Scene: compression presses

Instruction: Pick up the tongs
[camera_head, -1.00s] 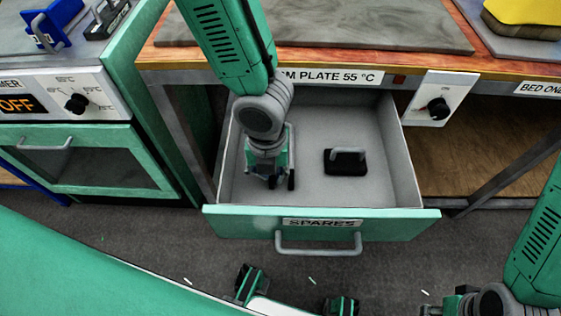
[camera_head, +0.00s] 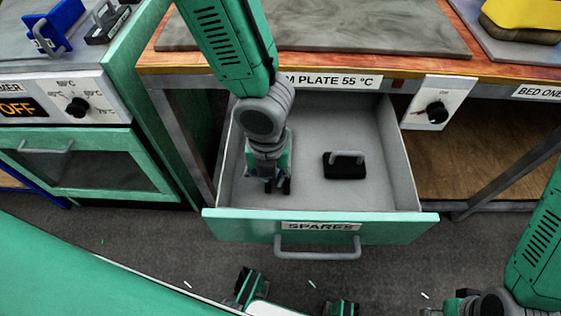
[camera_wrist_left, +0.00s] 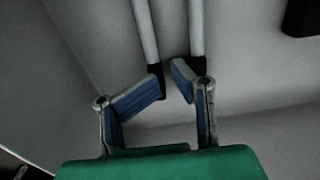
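My left gripper (camera_head: 277,187) reaches down into the left part of the open drawer. In the left wrist view its blue-padded fingers (camera_wrist_left: 168,78) are drawn close together with a narrow gap between the tips. Two pale grey rods with black ends, which look like the tongs (camera_wrist_left: 146,35), lie right at the fingertips. I cannot tell whether the fingers pinch them. In the head view the tongs are hidden behind my gripper. My right gripper (camera_head: 452,304) shows only partly at the bottom right edge, and its fingers are unclear.
The drawer (camera_head: 240,226) marked SPARES is pulled out under the workbench (camera_head: 300,68). A black block with a grey handle (camera_head: 345,166) lies in its middle right. Drawer walls stand close to my left gripper. A green oven unit (camera_head: 85,170) stands at the left.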

